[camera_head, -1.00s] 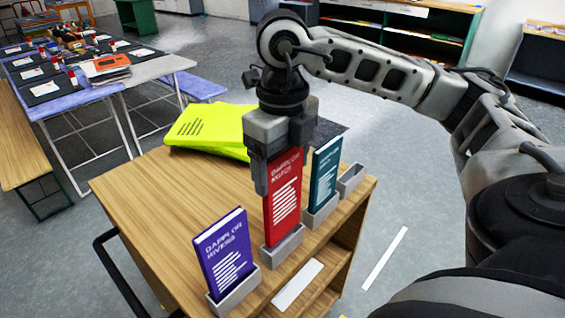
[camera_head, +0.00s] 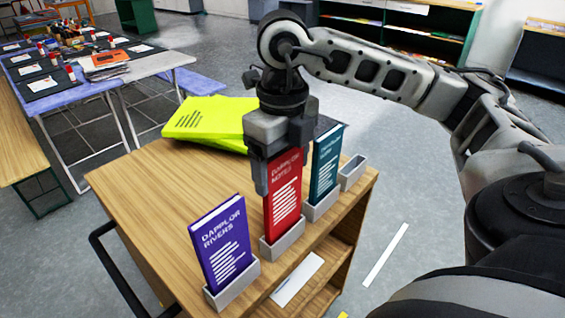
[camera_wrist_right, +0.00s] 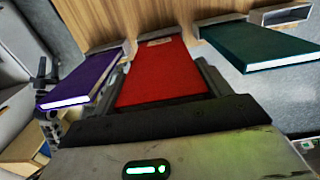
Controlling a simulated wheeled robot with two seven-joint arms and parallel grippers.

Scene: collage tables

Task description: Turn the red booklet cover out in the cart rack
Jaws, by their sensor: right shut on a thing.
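The red booklet (camera_head: 286,195) stands upright in the middle grey holder (camera_head: 283,243) of the rack on the wooden cart (camera_head: 150,200). Its printed cover with white text faces the head camera. My right gripper (camera_head: 283,165) reaches down from above and is shut on the upper part of the red booklet. In the right wrist view the red booklet (camera_wrist_right: 162,73) lies between the two fingers, with its lower end at the holder. My left gripper is not in view.
A purple booklet (camera_head: 222,240) stands in the near-left holder and a teal booklet (camera_head: 325,168) in the holder to the right. An empty grey holder (camera_head: 352,172) is at the far right. Yellow-green booklets (camera_head: 205,120) lie on the cart behind.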

